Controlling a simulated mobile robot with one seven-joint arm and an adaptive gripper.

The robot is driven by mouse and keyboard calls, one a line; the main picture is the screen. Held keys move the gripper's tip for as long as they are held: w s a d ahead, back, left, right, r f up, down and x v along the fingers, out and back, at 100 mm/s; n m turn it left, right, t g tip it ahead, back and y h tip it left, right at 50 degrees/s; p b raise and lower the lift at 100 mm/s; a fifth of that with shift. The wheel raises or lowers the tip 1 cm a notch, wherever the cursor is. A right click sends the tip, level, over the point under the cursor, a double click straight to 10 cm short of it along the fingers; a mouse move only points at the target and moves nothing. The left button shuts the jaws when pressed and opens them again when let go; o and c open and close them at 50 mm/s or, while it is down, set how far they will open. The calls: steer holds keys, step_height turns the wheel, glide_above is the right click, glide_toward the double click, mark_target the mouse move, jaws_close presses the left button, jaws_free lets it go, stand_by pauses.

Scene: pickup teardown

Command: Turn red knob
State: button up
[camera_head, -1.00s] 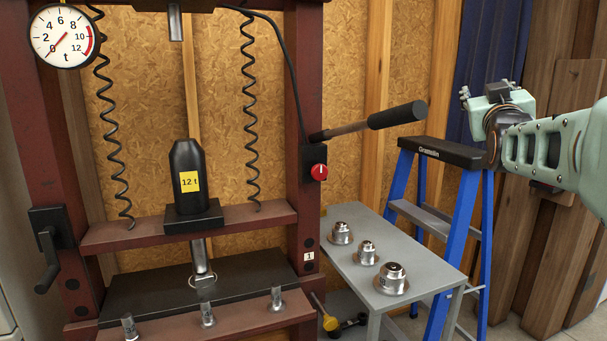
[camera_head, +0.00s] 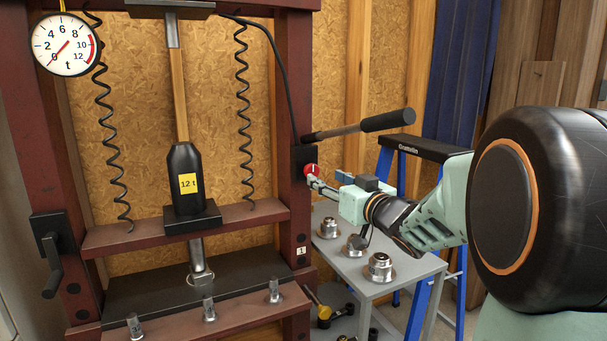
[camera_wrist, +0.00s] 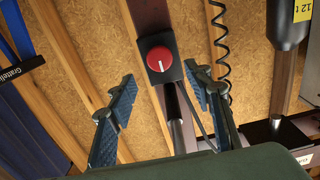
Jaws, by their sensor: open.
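The red knob (camera_head: 311,170) is round with a white line and sits on a small black box on the right post of the press. It also shows in the wrist view (camera_wrist: 159,59), beyond the fingertips and roughly midway between them. My gripper (camera_head: 314,184) is just below and right of the knob in the head view. In the wrist view my gripper (camera_wrist: 161,92) has its two blue-grey fingers spread wide with nothing between them. I cannot tell from the frames whether a fingertip touches the knob.
A black-handled lever (camera_head: 360,124) sticks out to the right just above the knob. The press (camera_head: 190,237) stands to the left. A grey table (camera_head: 343,273) with several metal fittings is below my gripper, and a blue ladder (camera_head: 421,150) is behind my arm.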

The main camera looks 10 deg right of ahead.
mark_target(313, 171)
steer(key=x, duration=0.6)
steer(key=shift+w+a, duration=0.1)
steer(key=shift+w, duration=0.1)
steer(key=c, duration=1.1)
